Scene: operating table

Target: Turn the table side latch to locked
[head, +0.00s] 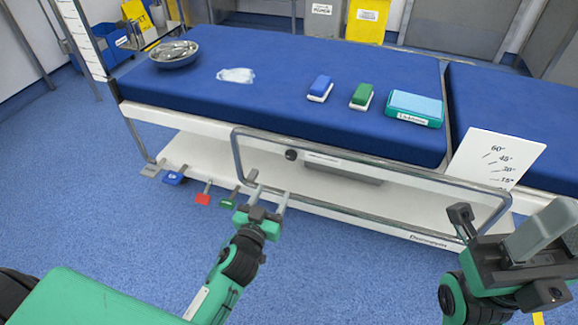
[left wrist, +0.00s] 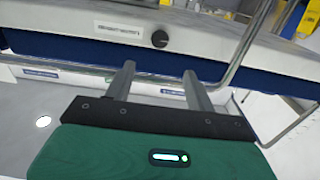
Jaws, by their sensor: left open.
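The side latch shows as a round black knob (head: 291,155) on the white side of the operating table (head: 200,117), beside a small label strip (head: 322,159). In the left wrist view the knob (left wrist: 160,39) is just beyond the fingertips, near the middle. My left gripper (head: 272,191) is open and empty, in front of the table side and below the knob in the head view. Its two fingers (left wrist: 159,72) are apart and point toward the knob without touching it. My right gripper (head: 505,225) is at the lower right; its finger gap is unclear.
A metal side rail (head: 370,164) frames the knob area. Coloured pedals (head: 202,199) stick out at the lower left. A white angle card (head: 495,160) stands at the right. A bowl (head: 174,54), brushes (head: 320,88) and a teal box (head: 414,108) sit on the blue mattress.

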